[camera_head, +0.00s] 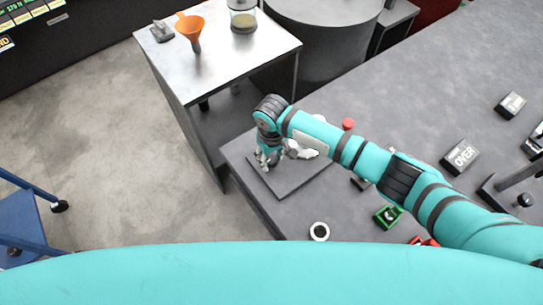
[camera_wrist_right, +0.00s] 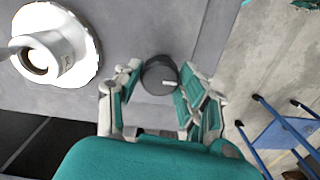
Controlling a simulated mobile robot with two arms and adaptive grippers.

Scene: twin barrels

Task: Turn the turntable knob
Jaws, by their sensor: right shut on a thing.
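The turntable has a flat grey base (camera_head: 287,185) near the left corner of the grey worktop. Its white round plate (camera_wrist_right: 88,66) carries a white cup (camera_wrist_right: 42,58) in the right wrist view. In the head view my forearm hides most of the plate. A dark round knob (camera_wrist_right: 158,78) with a pale mark on top stands on the base, beside the plate. My right gripper (camera_head: 266,160) points down over the base. In the right wrist view its fingers (camera_wrist_right: 161,82) are shut on the knob, one on each side. My left gripper is not in view.
A metal side table (camera_head: 215,58) with an orange funnel (camera_head: 190,27) and a jar (camera_head: 243,18) stands behind. A blue cart (camera_head: 30,227) stands left.

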